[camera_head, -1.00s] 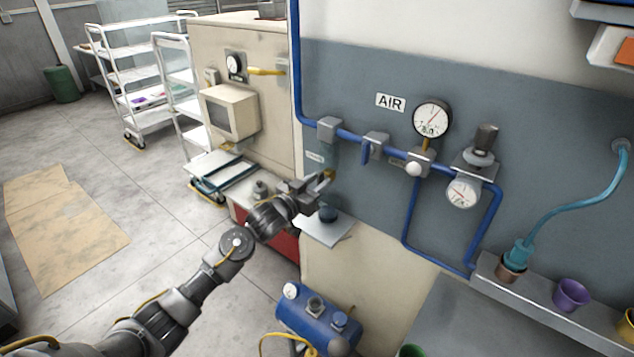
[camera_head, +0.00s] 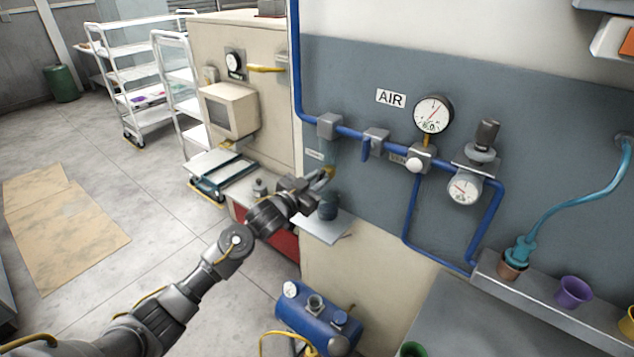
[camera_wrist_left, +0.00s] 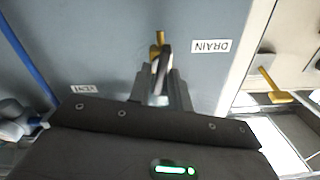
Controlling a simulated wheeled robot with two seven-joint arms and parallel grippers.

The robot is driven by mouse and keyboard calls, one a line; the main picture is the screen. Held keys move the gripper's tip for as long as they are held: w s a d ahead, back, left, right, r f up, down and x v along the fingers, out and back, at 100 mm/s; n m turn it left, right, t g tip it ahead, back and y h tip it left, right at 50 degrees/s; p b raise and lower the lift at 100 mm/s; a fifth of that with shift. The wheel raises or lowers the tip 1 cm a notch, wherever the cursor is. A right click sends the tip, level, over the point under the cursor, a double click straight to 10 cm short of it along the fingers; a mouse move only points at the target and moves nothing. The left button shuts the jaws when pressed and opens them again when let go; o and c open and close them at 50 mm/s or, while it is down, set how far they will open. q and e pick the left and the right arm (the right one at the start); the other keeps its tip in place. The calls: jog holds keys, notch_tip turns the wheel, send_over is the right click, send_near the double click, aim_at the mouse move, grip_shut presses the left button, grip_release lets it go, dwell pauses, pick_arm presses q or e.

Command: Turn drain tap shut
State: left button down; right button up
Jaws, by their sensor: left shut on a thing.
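The drain tap (camera_head: 329,171) is a small yellow fitting under the bowl at the left end of the blue air pipe, mostly covered by my gripper. My left gripper (camera_head: 320,181) reaches it from the lower left and is shut on its handle. In the left wrist view, the yellow tap (camera_wrist_left: 158,40) sticks out beyond the nearly closed fingers (camera_wrist_left: 161,78), beside the DRAIN label (camera_wrist_left: 211,46). The fingers hide much of the handle, so its exact angle is hard to tell. My right gripper is not in view.
A dark cup (camera_head: 328,208) stands on a small shelf (camera_head: 318,232) just below my gripper. The blue pipe (camera_head: 350,135) with gauges and valves runs right along the grey panel. A beige cabinet (camera_head: 245,50) is behind on the left, and a blue compressor tank (camera_head: 312,322) is below.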

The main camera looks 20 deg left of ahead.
pick_arm(q)
jog(key=m, duration=0.2)
jog(key=m+b, duration=0.1)
jog(key=shift+f+m, duration=0.2)
jog(key=shift+m, duration=0.2)
jog(key=shift+s+d+f+m+b, duration=0.1)
jog(key=shift+m+b, duration=1.7)
jog(key=shift+m, duration=0.95)
jog(key=shift+d+f+m+b, duration=0.1)
jog(key=shift+m+b, duration=1.7)
jog(key=shift+m, duration=0.95)
jog(key=c, duration=1.5)
grip_release()
jog(key=shift+s, duration=0.1)
